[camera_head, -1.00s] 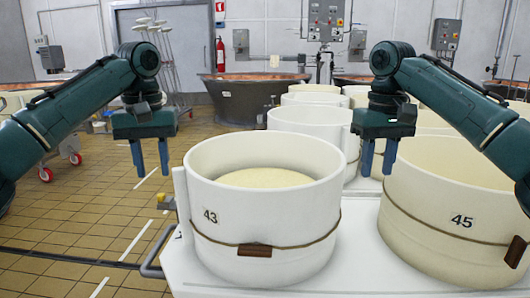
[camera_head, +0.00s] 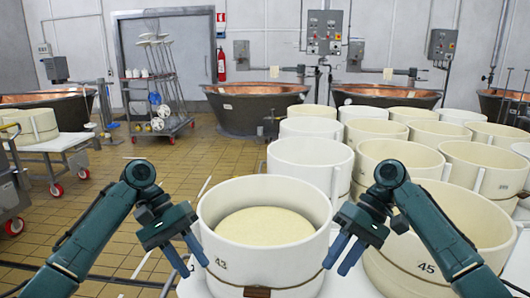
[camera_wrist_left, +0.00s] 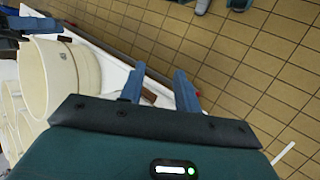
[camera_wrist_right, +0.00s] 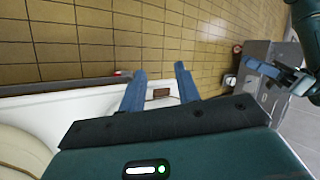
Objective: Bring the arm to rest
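My left gripper (camera_head: 187,262) is at the left side of the white mould marked 43 (camera_head: 225,285), its two blue fingers apart and nothing between them. In the left wrist view its fingers (camera_wrist_left: 158,90) are spread above the tiled floor and the edge of the white table. My right gripper (camera_head: 337,262) is at the right side of mould 43, in front of mould 45 (camera_head: 385,275), with fingers apart and empty. In the right wrist view its fingers (camera_wrist_right: 159,88) are also spread. I cannot tell whether either gripper touches a mould.
Mould 43 holds a pale cheese mass (camera_head: 264,227). Several more moulds (camera_head: 380,155) stand in rows behind. Copper vats (camera_head: 250,106), a tool rack (camera_head: 160,85) and a wheeled cart (camera_head: 58,143) are farther back. The tiled floor (camera_head: 100,220) at left is mostly clear.

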